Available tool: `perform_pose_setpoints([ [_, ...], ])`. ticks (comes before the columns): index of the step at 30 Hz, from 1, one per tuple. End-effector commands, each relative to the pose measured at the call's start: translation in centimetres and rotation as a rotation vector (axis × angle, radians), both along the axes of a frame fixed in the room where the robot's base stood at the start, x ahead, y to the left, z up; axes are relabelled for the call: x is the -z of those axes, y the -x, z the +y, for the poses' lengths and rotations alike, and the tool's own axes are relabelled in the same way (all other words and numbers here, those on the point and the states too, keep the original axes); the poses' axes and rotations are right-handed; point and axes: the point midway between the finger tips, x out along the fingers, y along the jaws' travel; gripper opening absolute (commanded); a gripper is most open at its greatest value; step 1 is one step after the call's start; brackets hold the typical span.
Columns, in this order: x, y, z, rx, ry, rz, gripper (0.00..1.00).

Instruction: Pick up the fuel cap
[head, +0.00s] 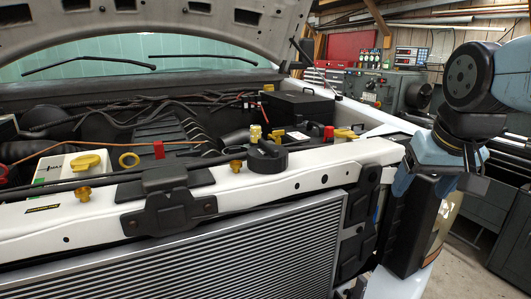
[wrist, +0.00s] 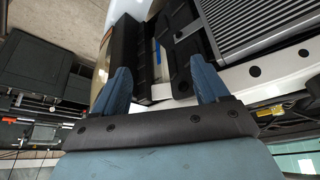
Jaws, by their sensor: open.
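A round black cap with a raised grip, which looks like the fuel cap (head: 267,157), sits on top of the white front crossmember (head: 225,186) of the truck, right of the centre latch. My gripper (head: 424,188) is at the right in the head view, beyond the right end of the crossmember and well apart from the cap. In the wrist view its two blue fingers (wrist: 160,68) are spread, with nothing held between them. I cannot make out the cap in the wrist view.
Small yellow fittings (head: 255,134) and a red part (head: 328,132) stand near the cap. A yellow cap (head: 87,162) tops the white reservoir at left. The raised hood (head: 150,28) hangs above the engine bay. The radiator (head: 210,255) is below the crossmember.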

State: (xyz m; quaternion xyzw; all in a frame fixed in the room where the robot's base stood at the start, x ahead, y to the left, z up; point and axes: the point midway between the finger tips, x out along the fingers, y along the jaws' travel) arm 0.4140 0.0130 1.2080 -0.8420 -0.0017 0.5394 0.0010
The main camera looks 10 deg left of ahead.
Motion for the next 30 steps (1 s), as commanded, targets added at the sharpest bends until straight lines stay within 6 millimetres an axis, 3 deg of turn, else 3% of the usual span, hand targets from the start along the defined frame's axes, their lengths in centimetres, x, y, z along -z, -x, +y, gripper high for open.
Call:
perform_pose_setpoints([
  [8,-6.3,-4.8,8.6,-0.028,0.002,0.137,1.00],
  [15,-10.6,-7.1,17.2,-0.051,0.006,0.261,1.00],
  [21,-13.3,-7.8,23.7,-0.068,0.013,0.355,1.00],
  [25,-14.4,-7.8,26.5,-0.075,0.017,0.399,1.00],
  [30,-15.1,-7.6,28.1,-0.079,0.020,0.428,1.00],
])
